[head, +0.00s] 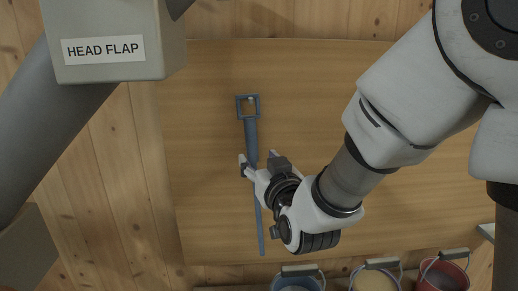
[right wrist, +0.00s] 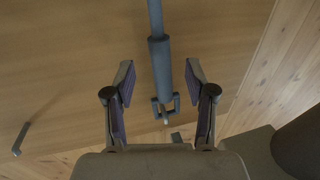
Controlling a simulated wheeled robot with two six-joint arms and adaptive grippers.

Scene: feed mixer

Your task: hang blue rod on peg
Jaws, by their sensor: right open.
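The blue rod (head: 251,135) stands out against a wooden board (head: 330,75), with a square loop at its upper end and a thin shaft running down. A small pale peg tip (head: 250,99) shows inside the loop, which appears to be around it; contact is unclear. In the right wrist view, the rod (right wrist: 160,65) runs between my fingers and the loop surrounds the pale peg tip (right wrist: 165,121). My right gripper (head: 258,163) is open, its fingers on either side of the rod with gaps visible in the wrist view (right wrist: 160,90). My left gripper is not in view.
A grey box labelled HEAD FLAP (head: 115,72) and a thick grey pipe (head: 50,125) are at the left. A small grey bar (right wrist: 20,138) is at the left in the wrist view.

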